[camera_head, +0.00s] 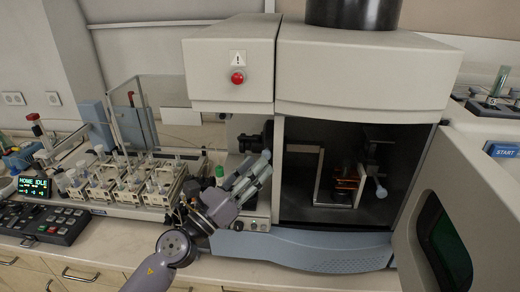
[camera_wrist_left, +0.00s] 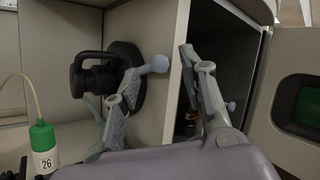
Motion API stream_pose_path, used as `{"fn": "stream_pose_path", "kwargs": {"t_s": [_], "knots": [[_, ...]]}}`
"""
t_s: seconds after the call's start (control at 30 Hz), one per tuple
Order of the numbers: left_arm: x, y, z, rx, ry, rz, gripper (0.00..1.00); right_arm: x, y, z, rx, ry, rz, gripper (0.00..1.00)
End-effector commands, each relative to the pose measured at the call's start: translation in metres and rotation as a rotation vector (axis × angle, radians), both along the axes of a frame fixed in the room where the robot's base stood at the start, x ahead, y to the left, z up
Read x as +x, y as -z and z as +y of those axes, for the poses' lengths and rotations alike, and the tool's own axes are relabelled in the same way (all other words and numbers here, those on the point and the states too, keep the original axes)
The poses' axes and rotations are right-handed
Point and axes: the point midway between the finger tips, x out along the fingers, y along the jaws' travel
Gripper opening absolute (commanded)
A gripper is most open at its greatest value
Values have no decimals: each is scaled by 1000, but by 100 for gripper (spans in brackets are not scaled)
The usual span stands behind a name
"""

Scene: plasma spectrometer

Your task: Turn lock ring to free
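The lock ring (camera_wrist_left: 126,62) is a black round collar on the light panel in the left wrist view, with a pale blue ball knob (camera_wrist_left: 159,64) sticking out to its right. In the head view the black fitting (camera_head: 250,142) and ball knob (camera_head: 266,154) show left of the open chamber. My left gripper (camera_head: 254,170) is just below and in front of them. In the left wrist view its fingers (camera_wrist_left: 160,72) are spread, with the knob in the gap between the tips. I cannot tell whether either finger touches it. My right gripper is out of view.
The open chamber (camera_head: 300,210) holds a copper coil (camera_head: 347,183) and another pale knob (camera_head: 381,192). Its door (camera_head: 440,200) stands open at right. A green-capped bottle (camera_wrist_left: 44,145) stands close by on the left. Racks of vials (camera_head: 130,185) fill the bench farther left.

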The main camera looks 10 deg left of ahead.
Motion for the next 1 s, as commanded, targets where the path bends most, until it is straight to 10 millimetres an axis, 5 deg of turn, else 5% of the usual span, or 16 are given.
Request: {"fn": "stream_pose_path", "kwargs": {"t_s": [0.2, 0.57, 1.0], "knots": [[18, -9, -14, -1, 0, 1, 39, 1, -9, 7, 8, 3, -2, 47], [21, -9, -16, 1, -1, 1, 39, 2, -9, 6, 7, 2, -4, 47], [21, -10, -16, -1, 0, 1, 9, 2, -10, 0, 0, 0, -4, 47]]}}
